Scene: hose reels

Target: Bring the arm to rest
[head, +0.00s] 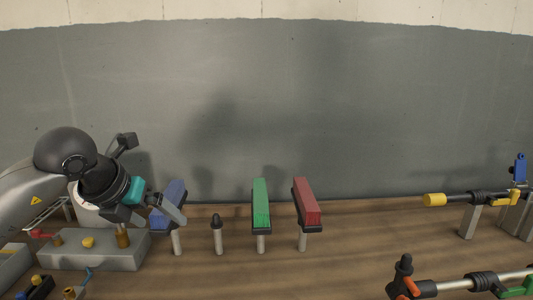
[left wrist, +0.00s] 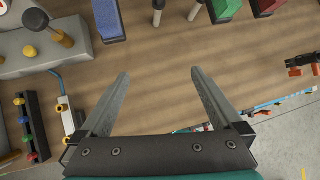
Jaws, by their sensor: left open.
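My left arm (head: 82,165) comes in from the left in the head view, with a dark rounded wrist and a teal band near the jaws. My left gripper (head: 162,218) is open and empty, in front of the blue block on its post. In the left wrist view its two grey fingers (left wrist: 160,75) stand wide apart, with only wooden surface seen between them. The blue block (head: 168,198) is partly hidden by the gripper in the head view; it also shows in the left wrist view (left wrist: 109,20), beyond the fingers. My right gripper is not in view.
A green block (head: 261,203) and a red block (head: 306,203) stand on posts to the right. A short black-topped post (head: 216,222) stands between blue and green. A grey box (head: 75,256) is at left; yellow-ended hardware (head: 434,199) is at right. The middle front is clear.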

